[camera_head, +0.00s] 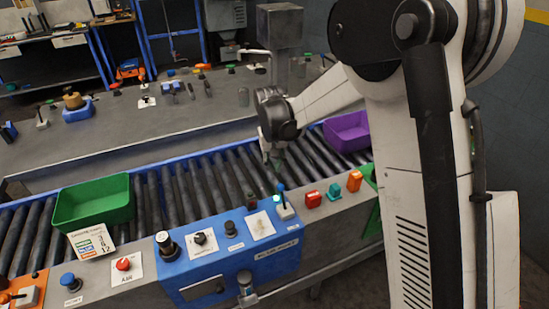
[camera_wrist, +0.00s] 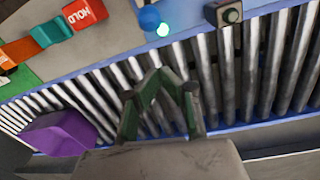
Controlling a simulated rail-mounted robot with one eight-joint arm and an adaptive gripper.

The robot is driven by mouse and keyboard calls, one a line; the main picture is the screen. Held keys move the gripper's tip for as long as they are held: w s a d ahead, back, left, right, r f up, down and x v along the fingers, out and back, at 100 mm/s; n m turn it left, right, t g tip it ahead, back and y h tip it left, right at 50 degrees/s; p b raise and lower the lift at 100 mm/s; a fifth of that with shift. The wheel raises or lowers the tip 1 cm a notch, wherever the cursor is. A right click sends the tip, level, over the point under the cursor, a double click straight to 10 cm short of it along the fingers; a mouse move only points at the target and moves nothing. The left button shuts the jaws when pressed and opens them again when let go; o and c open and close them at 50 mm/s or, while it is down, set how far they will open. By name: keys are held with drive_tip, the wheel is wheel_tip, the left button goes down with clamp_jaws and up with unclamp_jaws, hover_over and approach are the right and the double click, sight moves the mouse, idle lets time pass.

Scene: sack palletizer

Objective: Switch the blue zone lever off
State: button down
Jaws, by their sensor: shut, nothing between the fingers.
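The blue-knobbed lever (camera_head: 281,188) stands on a small pale base at the right end of the blue control panel, its stick roughly upright. The lever's base is mostly cut off there. My gripper (camera_head: 275,163) is shut and empty, over the rollers just behind the lever and apart from it. In the wrist view my gripper (camera_wrist: 158,74) shows its dark green fingers meeting at the tips, below the knob.
The blue panel (camera_head: 205,267) holds several knobs and buttons. A red HOLD block (camera_head: 313,199), a teal block and an orange block sit right of the lever. A green bin (camera_head: 93,202) and a purple bin (camera_head: 347,132) are on the roller conveyor (camera_head: 182,190).

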sight(283, 196)
drive_tip(key=shift+s+d+f+p, duration=0.15)
drive_tip(key=shift+s+d+f, duration=0.1)
drive_tip(key=shift+s+f, duration=0.55)
drive_tip(key=shift+s+d+f+p, duration=0.2)
drive_tip(key=shift+s+f, duration=0.15)
drive_tip(key=shift+s, duration=0.75)
drive_tip(key=shift+d, duration=0.1)
